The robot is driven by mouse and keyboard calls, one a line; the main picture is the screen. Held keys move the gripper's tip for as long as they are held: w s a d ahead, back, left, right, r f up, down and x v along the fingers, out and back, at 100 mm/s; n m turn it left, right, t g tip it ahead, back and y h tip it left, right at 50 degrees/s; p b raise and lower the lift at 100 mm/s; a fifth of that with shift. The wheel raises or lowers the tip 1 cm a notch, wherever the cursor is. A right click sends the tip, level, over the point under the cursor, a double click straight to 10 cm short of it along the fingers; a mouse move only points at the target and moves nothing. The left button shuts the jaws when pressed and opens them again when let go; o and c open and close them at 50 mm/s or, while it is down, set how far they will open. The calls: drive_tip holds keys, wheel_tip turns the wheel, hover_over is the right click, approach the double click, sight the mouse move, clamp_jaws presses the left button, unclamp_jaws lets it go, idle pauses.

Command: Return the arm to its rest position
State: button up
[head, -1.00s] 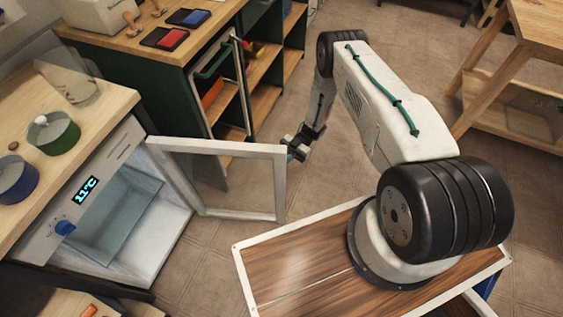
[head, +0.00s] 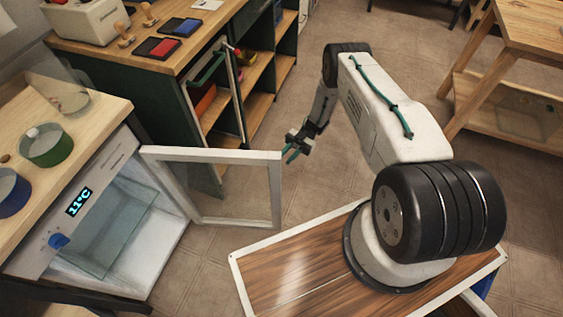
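My arm stands on my wood-topped base at the right of the head view, bent up and then hanging down to the left. My gripper (head: 291,152) hangs in the middle of the view, just right of the upper corner of the open glass door. It is small and seen from the side.
A small fridge (head: 142,238) reading 11°C stands at lower left, its glass door (head: 214,155) swung open towards my gripper. Pots (head: 46,145) stand on the counter above it. A green cabinet (head: 117,97) with shelves is at upper left. A wooden table (head: 530,28) is at upper right. Tiled floor is clear between.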

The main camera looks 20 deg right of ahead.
drive_tip(key=shift+w+d, duration=0.25)
drive_tip(key=shift+d, duration=0.2)
